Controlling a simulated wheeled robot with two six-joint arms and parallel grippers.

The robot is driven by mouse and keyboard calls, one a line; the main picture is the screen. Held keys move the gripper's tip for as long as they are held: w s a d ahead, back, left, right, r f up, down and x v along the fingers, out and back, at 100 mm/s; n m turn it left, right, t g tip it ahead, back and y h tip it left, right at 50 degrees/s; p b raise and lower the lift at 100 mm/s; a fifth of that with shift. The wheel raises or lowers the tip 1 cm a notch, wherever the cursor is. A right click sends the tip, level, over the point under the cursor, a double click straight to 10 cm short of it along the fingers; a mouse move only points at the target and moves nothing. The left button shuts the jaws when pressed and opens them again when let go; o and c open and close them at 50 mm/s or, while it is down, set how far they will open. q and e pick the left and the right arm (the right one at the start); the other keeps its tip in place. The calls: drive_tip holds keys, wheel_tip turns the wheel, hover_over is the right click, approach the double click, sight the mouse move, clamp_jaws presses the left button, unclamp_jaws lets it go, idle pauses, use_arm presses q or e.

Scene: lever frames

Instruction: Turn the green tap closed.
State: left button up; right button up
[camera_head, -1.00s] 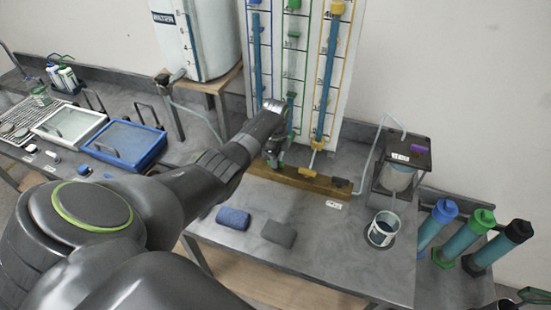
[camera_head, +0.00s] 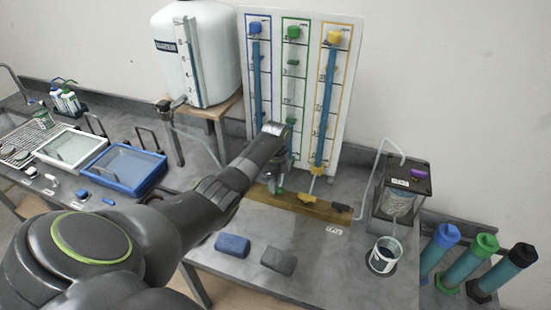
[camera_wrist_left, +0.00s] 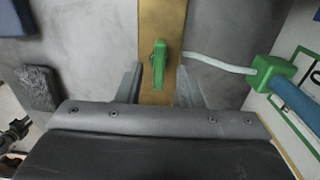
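The green tap (camera_wrist_left: 159,65) is a narrow green handle on a brass-coloured bar (camera_wrist_left: 162,20) in the left wrist view. The handle lies roughly along the bar. A pale tube runs from beside it to a green fitting (camera_wrist_left: 272,72) on the right. My left gripper (camera_wrist_left: 159,72) is open, one finger on each side of the bar, with the near part of the handle between the fingers. I see no contact with the handle. My right gripper is not in view.
A yellow tap (camera_head: 307,199) and a dark tap (camera_head: 341,208) sit further right on the bar. The tube board (camera_head: 345,90) stands behind. A blue block (camera_head: 232,245), a grey block (camera_head: 279,261) and a cup (camera_head: 384,256) are in front.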

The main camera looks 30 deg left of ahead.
use_arm(q)
wheel_tip(320, 180, up, 16)
drive_tip(key=shift+r+b, duration=0.15)
drive_tip(key=shift+b, duration=0.2)
idle(0.5)
